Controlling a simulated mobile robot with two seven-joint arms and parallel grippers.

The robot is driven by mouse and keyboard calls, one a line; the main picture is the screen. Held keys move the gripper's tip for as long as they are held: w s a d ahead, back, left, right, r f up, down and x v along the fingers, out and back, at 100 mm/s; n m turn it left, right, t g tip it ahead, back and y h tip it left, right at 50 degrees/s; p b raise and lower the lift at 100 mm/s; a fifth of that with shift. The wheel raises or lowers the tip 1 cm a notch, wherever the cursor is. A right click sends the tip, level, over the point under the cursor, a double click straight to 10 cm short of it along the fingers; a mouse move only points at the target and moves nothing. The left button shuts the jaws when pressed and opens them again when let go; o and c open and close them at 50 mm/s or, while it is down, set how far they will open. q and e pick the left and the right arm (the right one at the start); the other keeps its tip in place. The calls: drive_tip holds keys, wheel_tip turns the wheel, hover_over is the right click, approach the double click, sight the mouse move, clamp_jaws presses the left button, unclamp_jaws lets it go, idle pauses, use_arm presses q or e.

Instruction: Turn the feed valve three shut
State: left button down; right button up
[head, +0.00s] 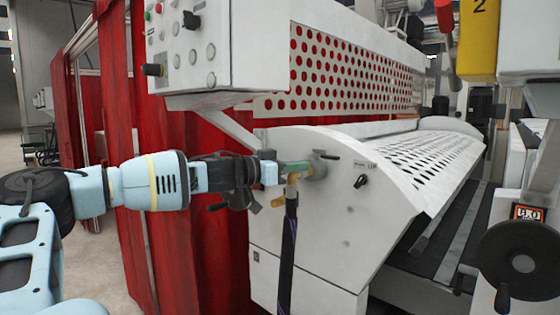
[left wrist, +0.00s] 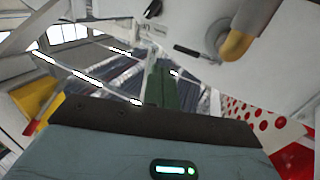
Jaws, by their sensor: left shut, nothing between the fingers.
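The valve (head: 318,165) is a grey round fitting on the white end panel of the coater. It has a short black lever and a brass elbow (head: 293,178) with a dark hose hanging down. In the left wrist view the grey fitting with its yellow-brass elbow (left wrist: 238,45) is at the upper right, and the black lever (left wrist: 186,51) is left of it. My left gripper (head: 302,166) has its green fingers shut and empty, pointing right, close by the valve. I cannot tell whether they touch it. No valve number is readable. My right gripper is not in view.
A grey control box (head: 215,45) overhangs above my left arm. Red curtains (head: 170,240) hang behind the arm. A small black knob (head: 361,181) is on the panel right of the valve. A black handwheel (head: 520,262) stands at the far right.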

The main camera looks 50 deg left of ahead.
use_arm(q)
drive_tip(key=shift+s+d+r, duration=0.1)
drive_tip(key=shift+s+d, duration=0.05)
drive_tip(key=shift+s, duration=0.6)
drive_tip(key=shift+s+d, duration=0.1)
drive_tip(key=shift+s, duration=0.65)
drive_tip(key=s+d+f+g, duration=0.1)
drive_tip(key=d+f, duration=0.3)
drive_tip(key=f, duration=0.9)
drive_tip(key=s+d+f+g, duration=0.1)
drive_tip(key=d+f, duration=0.3)
drive_tip(key=f, duration=0.9)
drive_tip(key=s+d+f+g, duration=0.1)
drive_tip(key=d+f, duration=0.3)
drive_tip(key=f, duration=0.9)
drive_tip(key=s+d+f+g+y, duration=0.1)
drive_tip(key=s+d+f+g, duration=0.1)
drive_tip(key=s+d+f, duration=0.7)
drive_tip(key=s+d+f+g+y, duration=0.2)
drive_tip(key=s+d+f, duration=0.7)
drive_tip(key=s+f, duration=0.5)
drive_tip(key=shift+s+d+f+n+g, duration=0.15)
drive_tip(key=shift+s+d+n+g, duration=0.2)
drive_tip(key=shift+s, duration=0.55)
drive_tip(key=shift+a, duration=0.1)
